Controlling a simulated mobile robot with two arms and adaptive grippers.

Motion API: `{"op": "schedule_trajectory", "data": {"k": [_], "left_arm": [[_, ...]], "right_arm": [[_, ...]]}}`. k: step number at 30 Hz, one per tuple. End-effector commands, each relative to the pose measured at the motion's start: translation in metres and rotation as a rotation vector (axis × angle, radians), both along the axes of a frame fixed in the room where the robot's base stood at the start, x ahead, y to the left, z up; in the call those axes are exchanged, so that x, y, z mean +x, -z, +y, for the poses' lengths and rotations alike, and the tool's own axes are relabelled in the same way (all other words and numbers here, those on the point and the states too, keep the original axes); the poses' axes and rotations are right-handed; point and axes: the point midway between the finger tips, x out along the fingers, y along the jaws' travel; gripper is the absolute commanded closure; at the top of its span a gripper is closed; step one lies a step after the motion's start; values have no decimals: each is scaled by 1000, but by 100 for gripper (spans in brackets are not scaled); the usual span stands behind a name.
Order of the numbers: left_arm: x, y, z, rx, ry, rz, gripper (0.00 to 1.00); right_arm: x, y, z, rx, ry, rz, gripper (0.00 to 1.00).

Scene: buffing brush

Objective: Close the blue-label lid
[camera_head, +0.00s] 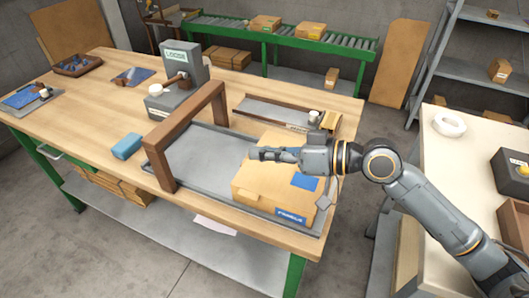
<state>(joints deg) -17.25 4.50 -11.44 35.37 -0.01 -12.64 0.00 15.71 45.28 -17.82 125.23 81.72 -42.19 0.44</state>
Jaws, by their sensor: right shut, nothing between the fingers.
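A cardboard box (262,182) lies on a grey tray (205,177) at the front right of the wooden workbench. A blue patch (305,181) is on its top, and a blue label with white letters (290,215) is on its near side. The top looks flat, but I cannot tell whether a flap stands slightly raised. My right gripper (253,154) is shut and empty, above the far side of the box, pointing left. I cannot tell whether it touches the cardboard. It hides part of the box's far edge. My left gripper is not in view.
A brown wooden frame (188,133) arches over the tray left of the box. A blue block (127,146) lies left of it. A grey machine (180,75) and a second tray (272,110) stand behind. The bench's middle left is clear. A pale table (455,160) stands right.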

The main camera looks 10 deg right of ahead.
Motion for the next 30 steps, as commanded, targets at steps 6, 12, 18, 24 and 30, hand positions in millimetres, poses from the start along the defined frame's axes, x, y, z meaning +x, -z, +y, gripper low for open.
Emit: {"op": "schedule_trajectory", "data": {"k": [6,12,18,24,30], "left_arm": [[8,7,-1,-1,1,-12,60],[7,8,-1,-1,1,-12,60],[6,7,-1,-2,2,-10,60],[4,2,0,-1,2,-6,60],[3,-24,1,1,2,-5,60]], "right_arm": [[1,9,-1,-26,1,-34,100],[2,9,-1,-29,0,-39,100],[2,9,-1,-29,0,-38,100],[2,3,0,-29,0,-38,100],[5,-21,3,-29,4,-39,100]]}}
